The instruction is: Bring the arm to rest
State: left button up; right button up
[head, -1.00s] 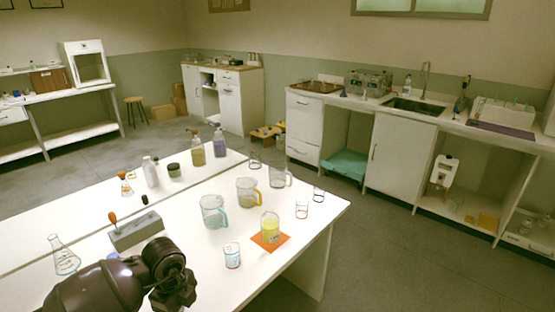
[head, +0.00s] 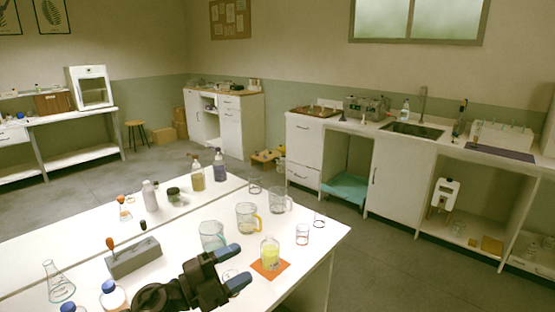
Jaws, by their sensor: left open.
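My left gripper (head: 234,268) comes in from the lower left over the front of the white table (head: 318,240). Its two blue-tipped fingers are spread apart, with nothing held between them. A small glass beaker (head: 231,278) shows partly behind and between the fingers. A bottle with yellow liquid (head: 270,254) stands on an orange mat (head: 284,269) to the right of the fingers, apart from them. A glass jug (head: 211,234) stands just beyond the gripper. My right gripper is not in view.
More jugs (head: 247,218) and small beakers (head: 302,233) stand beyond. A grey block (head: 134,258), a conical flask (head: 59,283) and blue-capped bottles (head: 112,296) are to the left. Bottles (head: 198,178) line the far edge.

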pick_arm(q)
jog(key=s+a+f+n+t+y, duration=0.4)
jog(key=a+f+n+t+y, duration=0.2)
jog(key=a+f+n+y, duration=1)
jog(key=s+a+f+n+g, duration=0.1)
jog(key=s+f+n, duration=0.3)
jog(key=s, duration=0.5)
jog(key=s+a+f+n+g+y, duration=0.1)
jog(key=s+a+f+n+g, duration=0.1)
jog(key=s+f, duration=0.5)
jog(key=s+n+g, duration=0.1)
jog(key=s+n, duration=0.1)
jog(key=shift+s+a+n+g, duration=0.15)
jog(key=shift+s+n+g, duration=0.15)
jog(key=shift+n, duration=0.1)
jog(key=shift+f, duration=0.1)
